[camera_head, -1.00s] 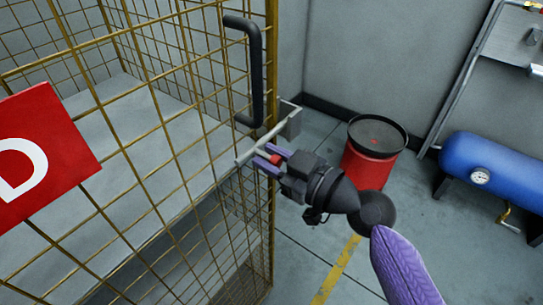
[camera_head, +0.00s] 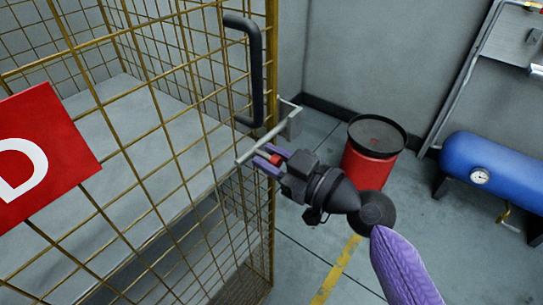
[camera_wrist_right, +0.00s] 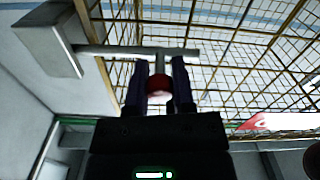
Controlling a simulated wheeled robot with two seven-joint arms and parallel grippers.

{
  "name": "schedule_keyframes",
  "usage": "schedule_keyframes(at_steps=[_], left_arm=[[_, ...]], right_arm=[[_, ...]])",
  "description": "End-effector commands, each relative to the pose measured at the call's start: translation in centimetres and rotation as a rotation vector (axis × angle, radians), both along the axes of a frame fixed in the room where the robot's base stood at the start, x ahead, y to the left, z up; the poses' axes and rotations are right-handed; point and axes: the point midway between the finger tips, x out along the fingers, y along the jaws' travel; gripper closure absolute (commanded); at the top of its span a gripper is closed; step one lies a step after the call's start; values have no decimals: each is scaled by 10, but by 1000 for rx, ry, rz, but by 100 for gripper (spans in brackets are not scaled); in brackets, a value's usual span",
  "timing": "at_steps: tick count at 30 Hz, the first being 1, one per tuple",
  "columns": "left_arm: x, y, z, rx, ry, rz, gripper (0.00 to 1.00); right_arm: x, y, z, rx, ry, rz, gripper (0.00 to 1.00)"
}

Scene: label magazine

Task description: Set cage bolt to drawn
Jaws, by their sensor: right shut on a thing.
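The cage bolt (camera_head: 258,145) is a grey rod lying across the edge of the yellow mesh cage door, below the black door handle (camera_head: 258,75). A short stem with a red knob (camera_wrist_right: 158,84) sticks out from the rod. My right gripper (camera_head: 268,157) is shut on the red knob, with one finger on each side. In the right wrist view, the rod (camera_wrist_right: 115,50) runs left to a grey block (camera_wrist_right: 48,38). I cannot tell how far the rod sits in that block. My left gripper is not in view.
The mesh cage (camera_head: 273,215) with a red sign (camera_head: 70,140) fills the left. A red drum (camera_head: 368,165) with a black rim stands behind my right gripper. A blue tank (camera_head: 500,170) is at the right.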

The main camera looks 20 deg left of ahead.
Motion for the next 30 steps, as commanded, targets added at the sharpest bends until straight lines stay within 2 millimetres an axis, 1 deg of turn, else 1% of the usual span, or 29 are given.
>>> schedule_keyframes(at_steps=[2, 6, 8, 10, 17, 18, 20, 21, 22, 23, 30], left_arm=[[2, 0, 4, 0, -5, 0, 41], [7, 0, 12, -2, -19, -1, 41], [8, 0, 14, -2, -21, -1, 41], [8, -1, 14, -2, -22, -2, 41], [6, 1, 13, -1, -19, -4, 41], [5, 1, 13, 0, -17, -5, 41], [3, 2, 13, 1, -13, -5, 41], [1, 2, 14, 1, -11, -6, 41], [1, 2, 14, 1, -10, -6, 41], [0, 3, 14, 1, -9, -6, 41], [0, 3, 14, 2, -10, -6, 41]], right_arm=[[-7, 3, 1, -2, 2, 2, 100], [-28, 10, 1, -4, 2, 2, 100], [-33, 12, 1, -2, 1, 2, 100], [-36, 13, 0, -1, 0, 2, 100], [-36, 13, -1, -1, 1, 1, 100], [-36, 13, -1, -1, 1, 1, 63], [-36, 13, -1, 0, 0, 1, 50], [-36, 13, 0, 0, 0, 1, 42], [-36, 13, 0, 0, 0, 1, 35], [-36, 13, 0, 0, 0, 1, 33], [-36, 13, 0, 0, 0, 1, 33]])
